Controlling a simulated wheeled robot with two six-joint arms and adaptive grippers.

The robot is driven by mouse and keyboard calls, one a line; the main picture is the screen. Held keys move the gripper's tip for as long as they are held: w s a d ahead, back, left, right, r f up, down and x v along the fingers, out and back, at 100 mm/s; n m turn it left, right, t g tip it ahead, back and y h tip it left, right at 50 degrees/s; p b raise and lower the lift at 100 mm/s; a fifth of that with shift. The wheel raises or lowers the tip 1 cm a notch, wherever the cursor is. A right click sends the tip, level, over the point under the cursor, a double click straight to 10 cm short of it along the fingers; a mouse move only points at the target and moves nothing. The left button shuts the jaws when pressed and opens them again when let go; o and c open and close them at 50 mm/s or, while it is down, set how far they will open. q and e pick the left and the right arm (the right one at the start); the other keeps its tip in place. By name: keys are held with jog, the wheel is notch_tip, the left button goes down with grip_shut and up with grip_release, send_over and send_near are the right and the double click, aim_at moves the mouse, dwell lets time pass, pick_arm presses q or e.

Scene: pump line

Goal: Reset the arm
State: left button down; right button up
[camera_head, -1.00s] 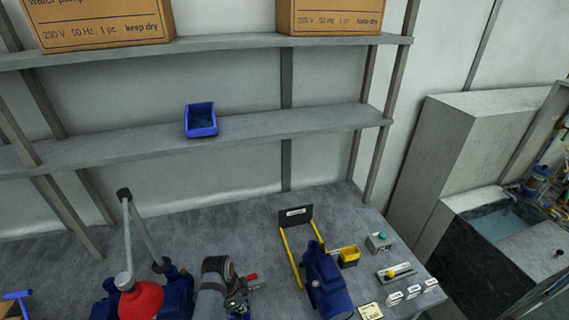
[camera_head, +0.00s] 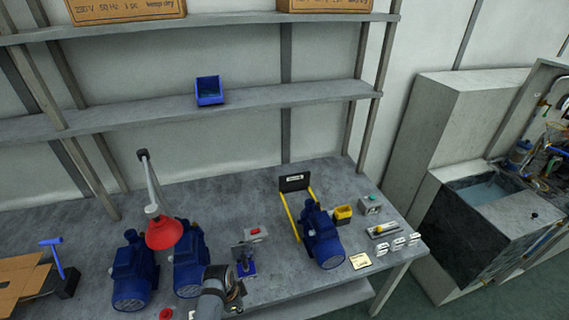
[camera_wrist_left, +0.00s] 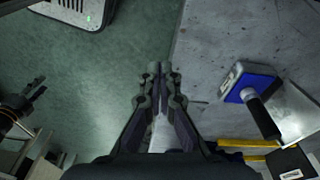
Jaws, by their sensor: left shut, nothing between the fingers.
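My left gripper (camera_head: 237,290) is low in the head view, at the front edge of the grey workbench (camera_head: 120,213). In the left wrist view its fingers (camera_wrist_left: 157,72) are shut with nothing between them. There it hangs beside the bench edge, with the green floor to its left and the bench top to its right. A dark claw-like part at the left edge of the left wrist view looks like my right gripper (camera_wrist_left: 30,98); its jaw state is unclear. The right gripper does not show in the head view.
A fixture with a blue base (camera_head: 247,268) stands just beyond my left gripper. Blue pumps (camera_head: 130,272) and a red lamp (camera_head: 164,233) are to the left. Another blue pump (camera_head: 321,240) sits by yellow rails. A blue bin (camera_head: 208,91) is on the shelf.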

pick_arm(q)
jog(key=s+a+f+n+b, duration=0.2)
jog(key=s+f, duration=0.3)
jog(key=f, duration=0.3)
jog(key=s+a+f+n+y+b, duration=0.1)
jog(key=s+a+f+n+b, duration=0.1)
jog(key=s+f, duration=0.45)
jog(key=s+a+f+n+b, duration=0.2)
jog(key=s+f+n+b, duration=0.1)
jog(key=f, duration=0.7)
jog(key=s+a+f+n+b, duration=0.2)
jog(key=s+f, duration=0.4)
jog(key=s, duration=0.3)
jog(key=s+a+f+n+y+b, duration=0.1)
jog(key=s+a+f+n+b, duration=0.1)
jog(key=s+a+f, duration=0.3)
jog(key=s+n, duration=0.1)
jog(key=s, duration=0.3)
jog(key=shift+s+a+f+n+t, duration=0.3)
jog(key=shift+s+f+n, duration=0.1)
pick_arm(e)
notch_tip(320, 180, down, 11)
jog(key=shift+w+f, duration=0.2)
jog(key=shift+w, duration=0.05)
